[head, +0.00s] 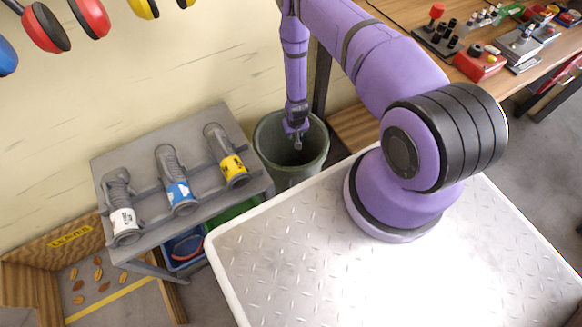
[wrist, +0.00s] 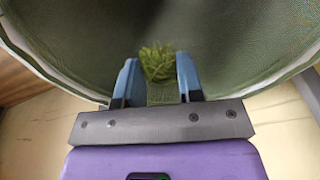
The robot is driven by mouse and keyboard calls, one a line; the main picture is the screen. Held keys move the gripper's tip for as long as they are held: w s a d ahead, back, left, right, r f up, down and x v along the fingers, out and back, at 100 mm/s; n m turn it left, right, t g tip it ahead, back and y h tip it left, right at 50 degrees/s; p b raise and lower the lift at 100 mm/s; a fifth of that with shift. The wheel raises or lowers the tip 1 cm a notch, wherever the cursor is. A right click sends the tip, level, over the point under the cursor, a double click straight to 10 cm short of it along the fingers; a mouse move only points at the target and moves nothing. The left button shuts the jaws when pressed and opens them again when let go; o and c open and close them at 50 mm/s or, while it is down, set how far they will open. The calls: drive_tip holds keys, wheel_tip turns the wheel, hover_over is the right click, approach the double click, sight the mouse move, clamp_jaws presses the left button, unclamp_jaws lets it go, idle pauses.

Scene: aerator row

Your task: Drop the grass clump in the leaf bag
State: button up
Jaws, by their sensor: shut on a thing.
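The grass clump (wrist: 158,62) shows in the wrist view as a green tuft between the two blue fingertips of my gripper (wrist: 157,85). My gripper is shut on it. The leaf bag (wrist: 245,45) fills the wrist view around and beyond the fingers, with its pale rim curving along both sides. In the head view the leaf bag (head: 272,140) is a dark green round open container by the wall. My gripper (head: 297,143) points down over its opening there. The clump is too small to make out in the head view.
A grey rack (head: 150,160) with several labelled tubes stands left of the bag. Below it are a blue bin (head: 184,246) and a green bin (head: 232,212). A wooden leaf box (head: 85,290) is at lower left. A workbench (head: 400,15) with tools is at upper right.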

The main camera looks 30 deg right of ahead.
drive_tip(key=shift+f, duration=0.3)
drive_tip(key=o, duration=1)
drive_tip(key=shift+c, duration=0.2)
drive_tip(key=shift+r, duration=0.1)
wheel_tip(320, 180, up, 11)
drive_tip(key=s, duration=0.1)
drive_tip(key=shift+s+a+f, duration=0.15)
drive_tip(key=shift+a+f, duration=0.05)
